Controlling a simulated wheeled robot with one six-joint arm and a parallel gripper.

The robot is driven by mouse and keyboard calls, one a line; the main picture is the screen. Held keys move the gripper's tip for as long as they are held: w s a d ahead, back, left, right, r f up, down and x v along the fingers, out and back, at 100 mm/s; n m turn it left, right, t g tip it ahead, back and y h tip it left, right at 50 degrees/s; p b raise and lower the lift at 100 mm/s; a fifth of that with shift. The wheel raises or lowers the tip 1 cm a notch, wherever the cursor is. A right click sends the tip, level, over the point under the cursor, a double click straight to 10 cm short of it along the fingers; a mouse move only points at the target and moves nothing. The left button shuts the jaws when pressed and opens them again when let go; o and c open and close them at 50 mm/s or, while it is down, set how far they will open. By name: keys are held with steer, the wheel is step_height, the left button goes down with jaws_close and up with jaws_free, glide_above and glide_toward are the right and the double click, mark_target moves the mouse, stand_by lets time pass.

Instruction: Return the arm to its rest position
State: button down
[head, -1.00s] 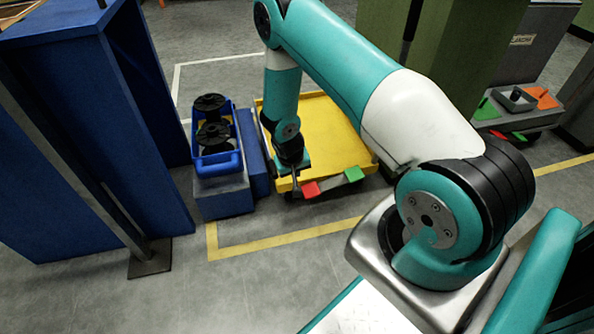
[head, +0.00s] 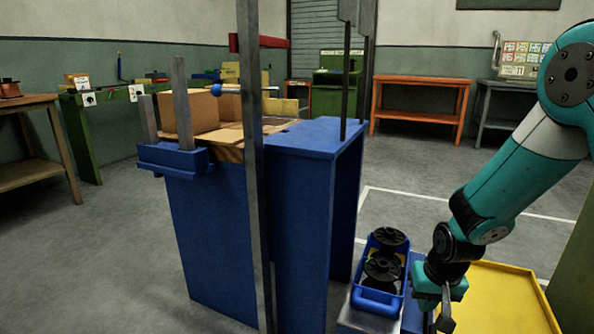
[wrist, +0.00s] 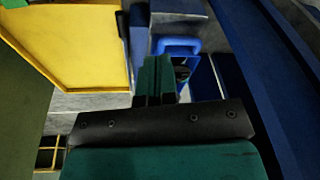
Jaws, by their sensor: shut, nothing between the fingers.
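My arm comes in from the right edge of the head view and hangs down. My gripper (head: 440,312) is at its lower end, near the bottom edge, in front of the yellow tray and right of the blue bin. Its fingertips are partly cut off there. In the wrist view my gripper (wrist: 155,68) shows its green fingers close together with nothing held between them. The fingers point toward the blue bin's handle (wrist: 178,45), which lies beyond them.
The blue bin (head: 374,303) holds black spools (head: 382,268). The yellow tray (head: 505,300) lies to its right. A tall blue bench (head: 300,215) with cardboard boxes (head: 190,112) and a grey post (head: 254,170) stand left. Open floor (head: 415,205) lies behind the bin.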

steer(key=s+a+r+n+y, duration=0.1)
steer(key=s+a+r+n, duration=0.1)
steer(key=s+a+r, duration=0.4)
steer(key=s+a+r+n+y, duration=0.1)
steer(key=s+a+r+n, duration=0.15)
steer(key=r, duration=0.45)
steer(key=s+a+r+n+g+y, duration=0.15)
steer(key=s+r, duration=0.25)
steer(key=s, duration=0.4)
steer(key=s+a+r+n+g, duration=0.1)
steer(key=s+a+r+n, duration=0.2)
steer(key=s, duration=0.4)
step_height(320, 180, up, 39)
steer(key=p, duration=3.8)
steer(key=shift+s+d+r+p, duration=0.15)
steer(key=shift+s+p, duration=0.2)
steer(key=shift+s, duration=0.1)
